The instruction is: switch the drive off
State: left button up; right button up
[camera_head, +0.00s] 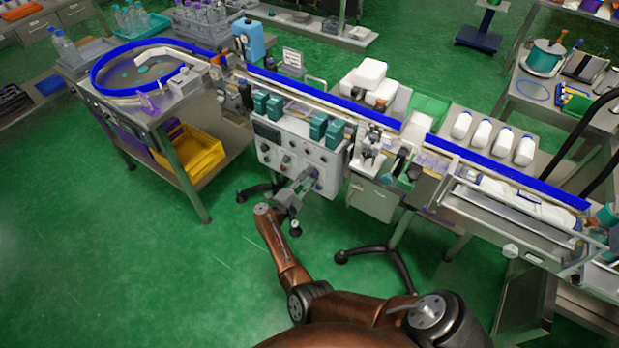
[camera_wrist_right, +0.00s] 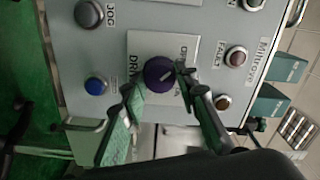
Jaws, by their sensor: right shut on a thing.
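The white control panel (camera_head: 272,151) is on the front of the machine. Its round purple drive knob (camera_wrist_right: 159,74) shows in the wrist view, on a pale plate marked "DRIVE". A light line shows on the knob; which setting it points to is hard to read, as the fingers partly cover the lettering. My right gripper (camera_head: 307,180) is at the panel front, and its fingers (camera_wrist_right: 157,84) are shut on the knob, one on each side. In the head view the gripper mostly hides the knob. My left gripper is not in view.
Near the knob are a blue button (camera_wrist_right: 95,86), a grey button marked "JOG" (camera_wrist_right: 88,14) and a reddish one marked "FAULT" (camera_wrist_right: 236,56). A blue-railed conveyor (camera_head: 335,99) runs above the panel. A yellow bin (camera_head: 196,152) is at the left. Green floor in front is clear.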

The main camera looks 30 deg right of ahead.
jog(key=shift+w+a+f, duration=0.1)
jog(key=shift+a, duration=0.1)
jog(key=o, duration=1.1)
jog(key=shift+d, duration=0.15)
jog(key=shift+o, duration=0.2)
